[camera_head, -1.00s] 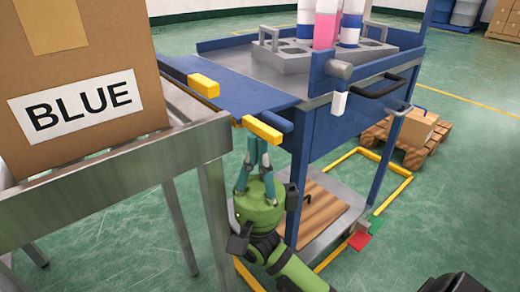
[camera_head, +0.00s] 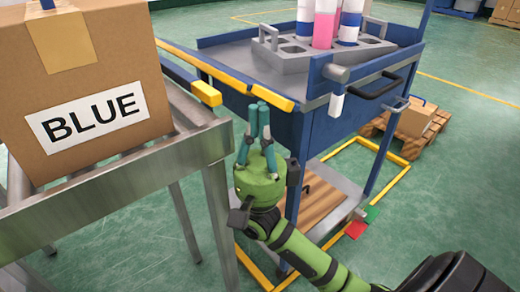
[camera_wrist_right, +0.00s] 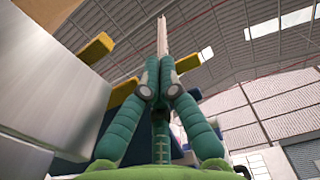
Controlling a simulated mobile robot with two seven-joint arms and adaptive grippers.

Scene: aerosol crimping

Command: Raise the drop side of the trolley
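The blue trolley (camera_head: 345,122) stands right of the roller table. Its drop side (camera_head: 232,97) is the blue panel with a yellow strip (camera_head: 225,74) along its edge, on the side facing the table. It is now seen nearly edge-on, so its exact tilt is hard to tell. My right gripper (camera_head: 259,104) points up at the near end of the drop side, fingers together with nothing seen between them. Whether the tips touch the panel is unclear. In the right wrist view the fingers (camera_wrist_right: 159,88) converge with yellow parts (camera_wrist_right: 122,92) behind. My left gripper is out of view.
A carton marked BLUE (camera_head: 85,85) sits on the roller table (camera_head: 120,175), close left of my right gripper. A grey rack (camera_head: 320,62) with cans stands on the trolley. A pallet (camera_head: 395,138) is behind.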

